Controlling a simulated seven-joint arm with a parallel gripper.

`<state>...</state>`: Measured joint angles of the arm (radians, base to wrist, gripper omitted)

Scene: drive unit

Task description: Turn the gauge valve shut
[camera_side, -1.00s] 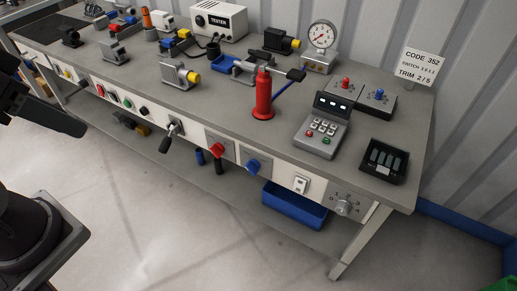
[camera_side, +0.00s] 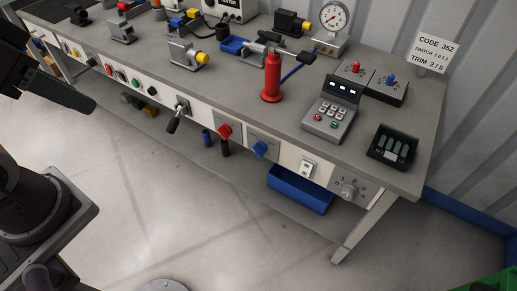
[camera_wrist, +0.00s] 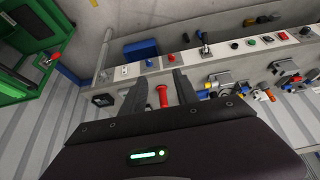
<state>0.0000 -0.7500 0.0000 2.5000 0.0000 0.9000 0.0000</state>
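The round gauge (camera_side: 333,17) has a white dial and stands on a grey block (camera_side: 328,44) at the back of the bench. A blue lever with a dark grip (camera_side: 305,58) reaches beside it, near a red upright cylinder (camera_side: 272,78). I cannot tell which handle is the gauge valve. My gripper (camera_wrist: 158,88) is open and empty in the wrist view, its two dark fingers apart. The red cylinder (camera_wrist: 163,97) shows between them, some distance beyond. The gauge is not visible in the wrist view. Part of my arm shows at the side view's left edge.
The bench front carries a red handle (camera_side: 224,131), a blue handle (camera_side: 260,149), a black lever (camera_side: 176,120) and a grey dial (camera_side: 349,190). A keypad box (camera_side: 326,121) and a black tray (camera_side: 392,148) stand at the right. A blue bin (camera_side: 300,190) sits below.

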